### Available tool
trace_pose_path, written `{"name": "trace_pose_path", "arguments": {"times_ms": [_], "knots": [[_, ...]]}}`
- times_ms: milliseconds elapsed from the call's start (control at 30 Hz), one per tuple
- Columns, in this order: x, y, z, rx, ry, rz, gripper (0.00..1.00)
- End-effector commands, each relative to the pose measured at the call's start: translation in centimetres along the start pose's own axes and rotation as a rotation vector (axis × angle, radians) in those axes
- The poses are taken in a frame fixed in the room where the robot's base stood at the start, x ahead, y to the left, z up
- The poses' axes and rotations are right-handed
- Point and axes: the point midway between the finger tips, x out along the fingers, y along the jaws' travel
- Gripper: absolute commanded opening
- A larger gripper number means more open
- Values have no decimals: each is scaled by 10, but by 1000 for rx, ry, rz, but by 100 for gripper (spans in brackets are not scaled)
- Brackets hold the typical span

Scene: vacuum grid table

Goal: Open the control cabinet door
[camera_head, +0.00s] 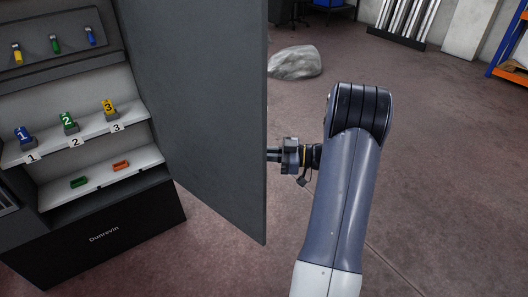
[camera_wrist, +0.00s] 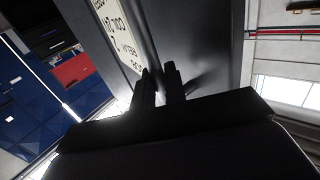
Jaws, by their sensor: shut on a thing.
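The control cabinet (camera_head: 75,240) stands at the left in the head view, dark with "Dunrevin" on its front. Its grey door (camera_head: 205,110) is swung well open, with the shelves inside exposed. My gripper (camera_head: 275,155) is at the outer side of the door, near its free edge. In the wrist view, the two dark fingers of my gripper (camera_wrist: 160,85) are close together against the door's outer side, beside a pale label (camera_wrist: 118,30) on the door (camera_wrist: 195,40). They are shut on the door's handle, which is too dark to make out.
Shelves (camera_head: 105,170) inside hold numbered blue, green and yellow blocks, with a green and an orange piece below. A grey rock (camera_head: 295,62) lies on the floor behind the door. An orange and blue rack (camera_head: 510,70) stands far right. The floor (camera_head: 440,180) right of my arm is clear.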

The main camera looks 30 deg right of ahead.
Motion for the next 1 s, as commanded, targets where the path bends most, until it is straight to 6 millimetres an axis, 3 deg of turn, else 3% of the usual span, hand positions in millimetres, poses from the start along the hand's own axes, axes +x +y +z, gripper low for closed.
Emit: {"name": "trace_pose_path", "arguments": {"times_ms": [433,467,667,1000], "knots": [[3,1,-3,-6,4,-8,0],[3,2,-3,-6,4,-8,13],[2,1,-2,-4,2,-8,29],[-6,1,-1,-2,2,-6,29]]}}
